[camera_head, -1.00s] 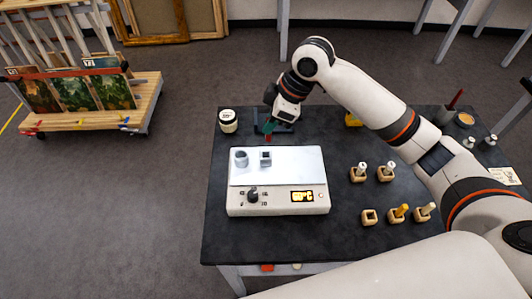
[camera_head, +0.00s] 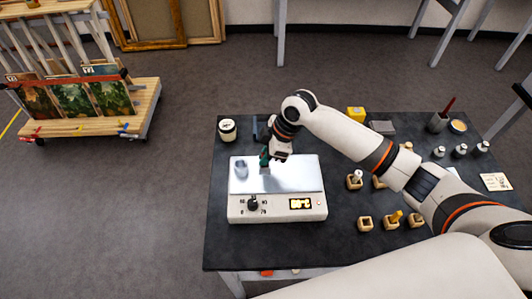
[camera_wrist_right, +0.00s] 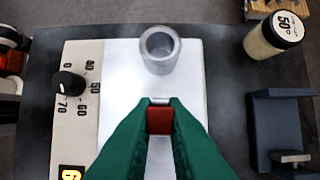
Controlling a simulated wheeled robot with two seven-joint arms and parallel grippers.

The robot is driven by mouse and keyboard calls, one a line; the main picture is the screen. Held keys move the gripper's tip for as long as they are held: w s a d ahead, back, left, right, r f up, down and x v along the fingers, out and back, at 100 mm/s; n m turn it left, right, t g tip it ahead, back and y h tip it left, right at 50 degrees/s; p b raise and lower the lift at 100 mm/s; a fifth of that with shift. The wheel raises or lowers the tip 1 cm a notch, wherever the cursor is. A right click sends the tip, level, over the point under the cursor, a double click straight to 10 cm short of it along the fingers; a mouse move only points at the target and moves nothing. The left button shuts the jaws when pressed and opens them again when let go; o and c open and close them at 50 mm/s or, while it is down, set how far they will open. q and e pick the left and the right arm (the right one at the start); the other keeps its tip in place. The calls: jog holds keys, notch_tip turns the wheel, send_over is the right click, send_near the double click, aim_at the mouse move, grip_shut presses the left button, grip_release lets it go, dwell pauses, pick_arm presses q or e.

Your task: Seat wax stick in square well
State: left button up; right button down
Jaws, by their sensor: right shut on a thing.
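The red wax stick (camera_wrist_right: 159,120) is held between the green fingertips of my right gripper (camera_wrist_right: 159,112) in the right wrist view. In the head view my right gripper (camera_head: 265,159) is over the white top of the hot plate (camera_head: 304,176). The square well (camera_head: 265,170) lies right under the fingers and is mostly hidden. A grey edge of the well (camera_wrist_right: 160,101) shows beside the stick in the wrist view. I cannot tell whether the stick's lower end is inside it. The round well (camera_wrist_right: 160,50) stands beside it. My left gripper is out of view.
A dial (camera_head: 252,203) and a lit display (camera_head: 301,203) are on the hot plate's front.

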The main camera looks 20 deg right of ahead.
jog(key=shift+f, duration=0.2)
jog(key=c, duration=1.5)
grip_release()
jog(key=shift+o, duration=0.2)
jog(key=shift+r, duration=0.1)
jog(key=b+v, duration=0.2)
jog(key=v, duration=1)
jog(key=shift+r, duration=0.15)
